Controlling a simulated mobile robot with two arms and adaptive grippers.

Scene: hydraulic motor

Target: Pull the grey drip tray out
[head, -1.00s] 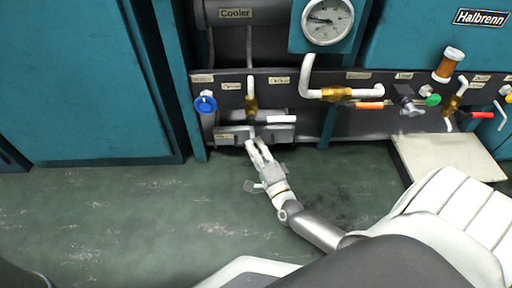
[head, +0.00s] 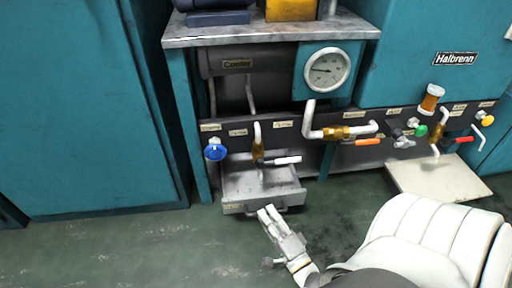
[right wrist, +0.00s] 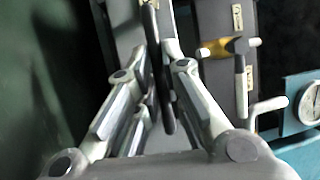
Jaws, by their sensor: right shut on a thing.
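The grey drip tray (head: 238,188) stands well out from under the dark panel of the machine in the head view, low above the floor. Its inside shows from above. My right gripper (head: 267,212) is at the tray's front and shut on its handle. My left gripper is not in view.
A pale plate (head: 436,177) lies at the right. The green floor at the left is clear.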

